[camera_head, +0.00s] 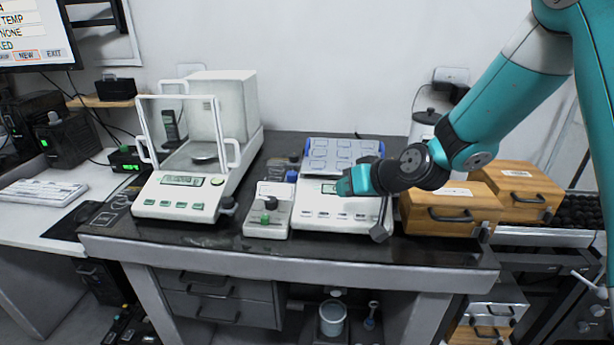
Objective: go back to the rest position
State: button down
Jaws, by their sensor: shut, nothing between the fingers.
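My arm reaches in from the upper right. My gripper (380,234) points down at the front right corner of the right-hand balance (320,214). It is shut and I see nothing held in it. Whether it touches the balance cannot be told. The wrist hides part of that balance's right side. The balance has a pan covered by a light blue-and-white panel (340,154).
An analytical balance (182,194) with a glass shield stands to the left. A small grey device (268,215) stands between the balances. Wooden cases (447,208) stand right of the gripper. The dark table (200,235) has a narrow clear front strip.

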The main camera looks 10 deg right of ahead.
jog(key=s+a+r+n+g+p, duration=0.25)
jog(key=s+a+r, duration=0.25)
jog(key=s+r, duration=0.25)
jog(key=s+r+n+g+h+p, duration=0.1)
jog(key=s+r+g+p, duration=0.1)
jog(key=s, duration=0.9)
jog(key=s+r+n+g+h+p, duration=0.1)
jog(key=s+r+g, duration=0.3)
jog(key=s, duration=0.8)
jog(key=shift+r+p, duration=0.35)
jog(key=shift+r, duration=0.6)
jog(key=shift+n, duration=0.35)
